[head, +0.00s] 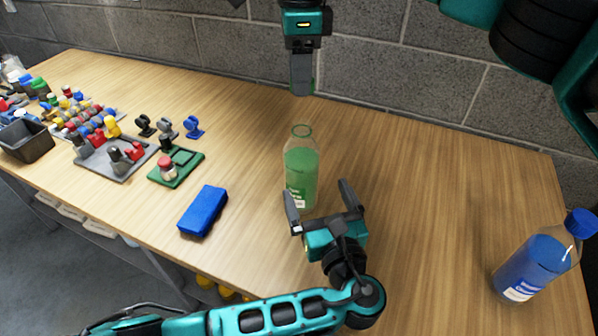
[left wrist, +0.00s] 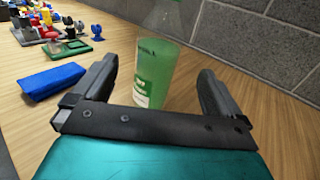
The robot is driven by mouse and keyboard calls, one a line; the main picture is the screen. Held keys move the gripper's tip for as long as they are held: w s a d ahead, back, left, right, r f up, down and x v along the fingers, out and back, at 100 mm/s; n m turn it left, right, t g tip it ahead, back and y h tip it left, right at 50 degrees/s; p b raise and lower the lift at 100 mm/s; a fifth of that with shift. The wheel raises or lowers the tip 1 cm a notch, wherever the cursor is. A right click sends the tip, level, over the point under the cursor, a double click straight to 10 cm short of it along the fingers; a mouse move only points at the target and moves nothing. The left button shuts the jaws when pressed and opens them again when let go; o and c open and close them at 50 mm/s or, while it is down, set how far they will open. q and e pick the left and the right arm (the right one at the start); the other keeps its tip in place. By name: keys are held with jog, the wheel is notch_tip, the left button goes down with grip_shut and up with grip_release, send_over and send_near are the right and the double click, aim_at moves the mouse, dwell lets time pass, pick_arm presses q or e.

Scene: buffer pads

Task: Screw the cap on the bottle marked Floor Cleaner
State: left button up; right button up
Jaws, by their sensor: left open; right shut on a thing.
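A clear bottle of green liquid (head: 301,172) stands upright on the table with its neck open. The bottle also stands between the fingers in the left wrist view (left wrist: 157,75). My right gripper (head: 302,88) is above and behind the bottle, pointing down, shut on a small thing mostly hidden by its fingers. A sliver of green shows beside the fingertips, likely a cap.
A bottle of blue liquid with a blue cap (head: 538,262) stands at the right. A blue block (head: 203,211) lies left of the green bottle. A green board with a red button (head: 175,167) and other small parts fill the left. A grey block wall (head: 380,65) runs behind.

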pick_arm(q)
jog(key=x, duration=1.2)
jog(key=shift+f, duration=0.1)
jog(key=c, duration=1.3)
jog(key=shift+c, duration=0.2)
pick_arm(e)
send_over(300, 123)
jog(key=shift+f, duration=2.5)
